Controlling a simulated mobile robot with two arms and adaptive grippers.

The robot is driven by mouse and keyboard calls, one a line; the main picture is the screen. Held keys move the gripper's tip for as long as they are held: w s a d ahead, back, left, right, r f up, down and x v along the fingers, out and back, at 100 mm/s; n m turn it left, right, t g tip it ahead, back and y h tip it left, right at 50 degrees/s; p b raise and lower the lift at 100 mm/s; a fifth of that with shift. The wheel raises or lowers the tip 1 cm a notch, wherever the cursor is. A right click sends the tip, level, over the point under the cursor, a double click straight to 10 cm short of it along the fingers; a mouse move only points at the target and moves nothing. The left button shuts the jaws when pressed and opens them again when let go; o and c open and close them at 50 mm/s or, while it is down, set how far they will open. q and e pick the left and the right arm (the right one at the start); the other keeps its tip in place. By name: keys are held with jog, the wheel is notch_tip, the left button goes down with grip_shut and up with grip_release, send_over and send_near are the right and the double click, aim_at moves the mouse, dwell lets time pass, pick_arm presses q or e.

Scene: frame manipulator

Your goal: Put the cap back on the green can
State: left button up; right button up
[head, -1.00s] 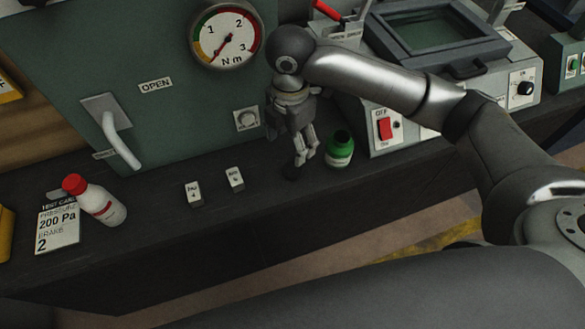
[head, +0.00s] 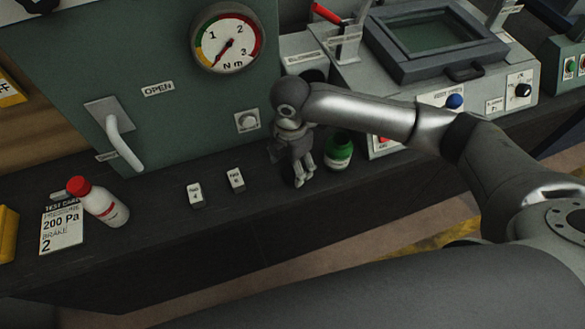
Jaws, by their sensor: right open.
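The green can (head: 339,156) stands upright on the dark ledge. Its dark round mouth shows at the top, with no cap on it. My right gripper (head: 303,178) points down just left of the can, open, its fingertips close to the ledge. A small dark shape (head: 287,174) lies at the left of the fingers; it may be the cap, but it blends into the ledge and I cannot tell. I see nothing held between the fingers. My left gripper is not in view.
A white bottle with a red cap (head: 103,206) leans by a test card (head: 62,230) at the left. Two small labelled blocks (head: 236,180) sit left of my gripper. A grey machine (head: 450,75) stands behind right, and a green panel with a gauge (head: 228,38) rises behind.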

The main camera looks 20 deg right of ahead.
aim_at(293, 173)
jog(key=shift+f, duration=1.2)
jog(key=shift+c, duration=0.4)
jog(key=c, duration=0.7)
